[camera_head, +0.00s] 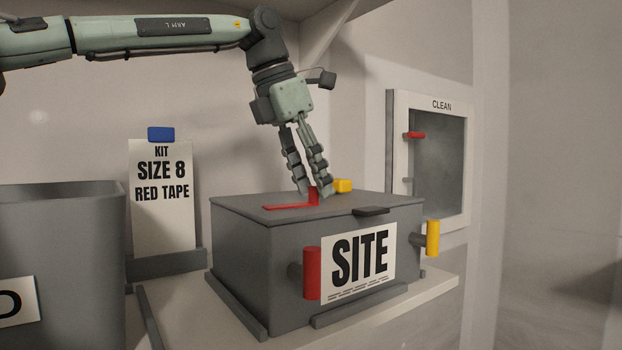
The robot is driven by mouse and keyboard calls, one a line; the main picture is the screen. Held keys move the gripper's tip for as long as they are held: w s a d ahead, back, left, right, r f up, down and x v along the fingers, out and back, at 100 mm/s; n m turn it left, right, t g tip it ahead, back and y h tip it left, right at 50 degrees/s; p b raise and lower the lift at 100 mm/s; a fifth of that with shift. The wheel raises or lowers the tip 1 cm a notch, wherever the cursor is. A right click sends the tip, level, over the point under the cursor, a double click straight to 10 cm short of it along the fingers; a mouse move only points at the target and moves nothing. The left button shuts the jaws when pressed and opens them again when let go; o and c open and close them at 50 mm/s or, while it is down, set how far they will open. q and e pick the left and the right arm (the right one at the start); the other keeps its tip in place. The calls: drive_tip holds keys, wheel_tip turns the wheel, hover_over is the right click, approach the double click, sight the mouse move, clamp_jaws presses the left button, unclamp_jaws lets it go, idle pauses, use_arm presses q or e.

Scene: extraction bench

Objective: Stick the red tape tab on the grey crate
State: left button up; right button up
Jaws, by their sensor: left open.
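The grey crate (240,260) stands on the bench with its lid shut and a "SITE" label on its front. The red tape tab (288,207) is on the crate's lid, with a flat strip lying to the left and a short upright part at its right end. My left gripper (313,192) points down over the lid, open. Its fingertips are on either side of the upright red part, close to the lid; whether they touch it I cannot tell. My right gripper is not in view.
A yellow block (343,185) sits behind the fingertips. A kit card (160,225) with a blue clip and a grey bin (60,240) stand left. A "CLEAN" cabinet (456,105) is on the wall.

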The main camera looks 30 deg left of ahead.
use_arm(q)
drive_tip(key=v, duration=1.2)
